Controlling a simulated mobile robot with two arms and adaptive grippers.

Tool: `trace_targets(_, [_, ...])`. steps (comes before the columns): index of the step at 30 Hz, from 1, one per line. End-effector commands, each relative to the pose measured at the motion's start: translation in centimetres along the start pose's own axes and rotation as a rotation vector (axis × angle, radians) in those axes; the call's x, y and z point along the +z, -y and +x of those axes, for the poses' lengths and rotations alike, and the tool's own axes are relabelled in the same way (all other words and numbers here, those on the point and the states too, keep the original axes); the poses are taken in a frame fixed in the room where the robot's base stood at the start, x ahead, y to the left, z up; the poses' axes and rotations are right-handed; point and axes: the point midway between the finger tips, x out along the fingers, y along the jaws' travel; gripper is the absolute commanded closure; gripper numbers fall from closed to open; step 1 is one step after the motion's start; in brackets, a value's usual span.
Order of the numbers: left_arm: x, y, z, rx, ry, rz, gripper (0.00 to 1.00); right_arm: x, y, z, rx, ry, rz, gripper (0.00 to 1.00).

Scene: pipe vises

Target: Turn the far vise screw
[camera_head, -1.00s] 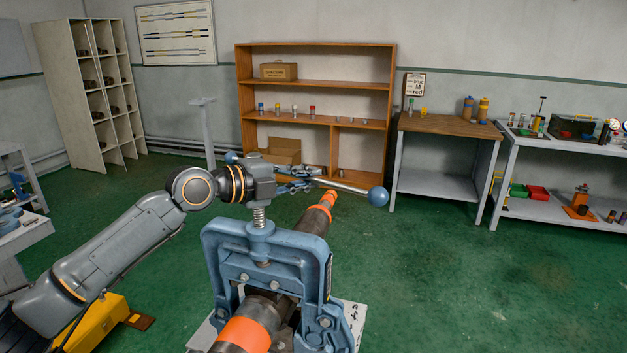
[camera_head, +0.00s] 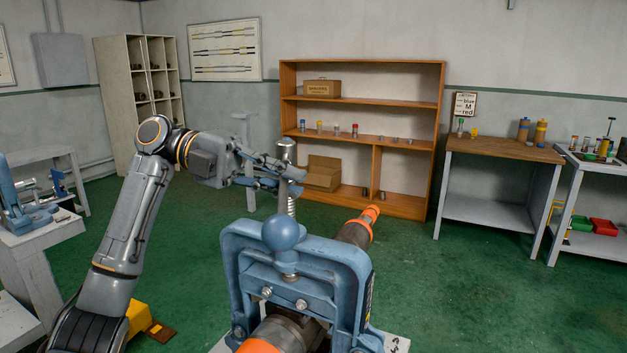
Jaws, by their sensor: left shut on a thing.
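A blue pipe vise (camera_head: 345,262) stands in front of me, clamped around a dark pipe with orange bands. Its upright screw (camera_head: 292,205) rises from the top of the frame. A blue ball (camera_head: 282,232), an end of the screw's handle, faces me and covers the foot of the screw. The handle's bar is mostly hidden. My left gripper (camera_head: 285,176) comes in from the left and is shut at the screw's upper part; the exact contact is hard to see. My right gripper is not in view.
Another blue vise (camera_head: 12,200) sits on a bench at the left. A yellow thing (camera_head: 138,318) lies on the floor by my left arm. A wooden shelf (camera_head: 362,97) and a workbench (camera_head: 500,150) stand at the back. The green floor at the right is clear.

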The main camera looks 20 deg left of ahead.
Motion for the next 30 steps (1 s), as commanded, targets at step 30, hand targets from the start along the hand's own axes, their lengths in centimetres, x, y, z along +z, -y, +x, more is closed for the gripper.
trace_targets(30, [-0.9,0.1,-1.5,-0.001,-0.091,0.019,0.65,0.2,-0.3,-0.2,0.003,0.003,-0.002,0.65])
